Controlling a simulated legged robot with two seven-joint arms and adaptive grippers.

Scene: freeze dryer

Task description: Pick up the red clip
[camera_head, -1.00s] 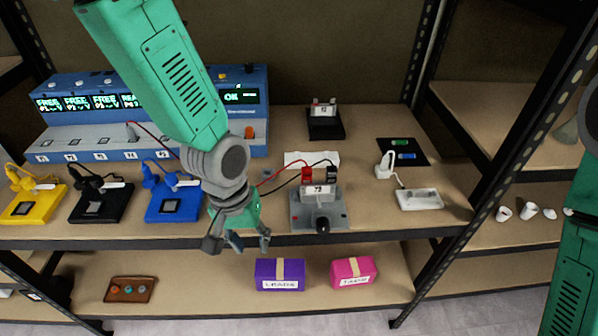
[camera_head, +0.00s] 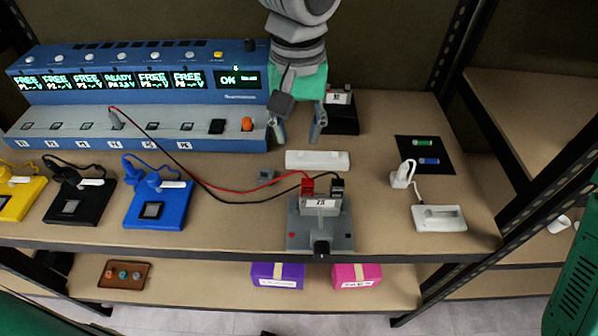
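The red clip (camera_head: 307,187) sits at the left on top of the grey device (camera_head: 305,235), with a red wire running left from it. A black clip (camera_head: 337,187) sits beside it on the same device, with a black wire. My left gripper (camera_head: 299,132) comes down from the top of the view, its fingers spread and nothing between them. In the picture it is above the red clip and apart from it, over the white bar (camera_head: 317,160). My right gripper is out of view; only part of my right arm shows at the right edge.
A blue console (camera_head: 60,95) with lit displays stands at the back left. Yellow, black and blue (camera_head: 160,207) units line the shelf's front left. A white unit (camera_head: 438,218) and a black mat (camera_head: 425,150) are at the right. A black stand (camera_head: 345,118) is behind my gripper.

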